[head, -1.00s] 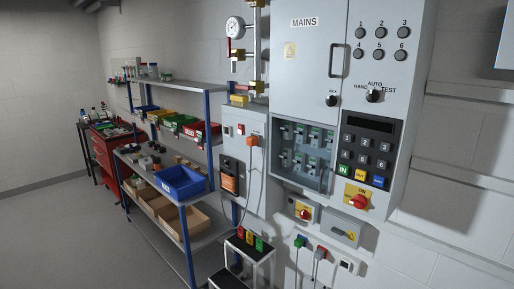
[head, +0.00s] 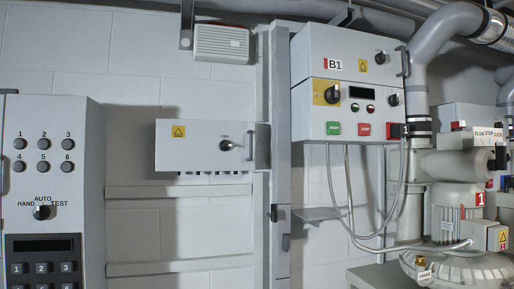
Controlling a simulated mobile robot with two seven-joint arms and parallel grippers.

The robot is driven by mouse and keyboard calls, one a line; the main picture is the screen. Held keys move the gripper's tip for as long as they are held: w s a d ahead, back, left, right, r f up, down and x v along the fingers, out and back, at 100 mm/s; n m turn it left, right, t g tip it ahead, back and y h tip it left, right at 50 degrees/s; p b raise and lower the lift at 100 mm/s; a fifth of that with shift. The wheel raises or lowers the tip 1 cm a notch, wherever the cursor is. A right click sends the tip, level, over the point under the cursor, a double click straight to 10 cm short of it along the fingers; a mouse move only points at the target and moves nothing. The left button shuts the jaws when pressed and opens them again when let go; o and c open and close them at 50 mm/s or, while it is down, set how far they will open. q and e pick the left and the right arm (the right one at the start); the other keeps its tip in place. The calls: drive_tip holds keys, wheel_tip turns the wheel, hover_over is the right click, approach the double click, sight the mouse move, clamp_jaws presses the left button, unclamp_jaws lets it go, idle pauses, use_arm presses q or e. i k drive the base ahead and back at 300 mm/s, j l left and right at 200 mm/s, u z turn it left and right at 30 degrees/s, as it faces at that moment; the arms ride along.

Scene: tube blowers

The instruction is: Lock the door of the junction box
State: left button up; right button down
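A shallow grey box (head: 200,157) with cable glands along its underside is on the wall left of centre; it looks like the junction box, though no label names it. Its front door carries a yellow warning sign (head: 179,132), a dark rotary lock knob (head: 226,145) and a vertical handle (head: 251,141) at the right edge. The door looks closed or nearly so; I cannot tell if it is locked. Neither of my grippers is in view.
A tall control cabinet (head: 80,130) with buttons, a selector and keypad stands at left. The B1 panel (head: 310,50) is right of a vertical post (head: 281,160). Pipes and a blower (head: 455,205) fill the right. A white louvred unit (head: 221,43) hangs above the box.

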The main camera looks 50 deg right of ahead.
sight(224, 146)
drive_tip(key=z, duration=1.25)
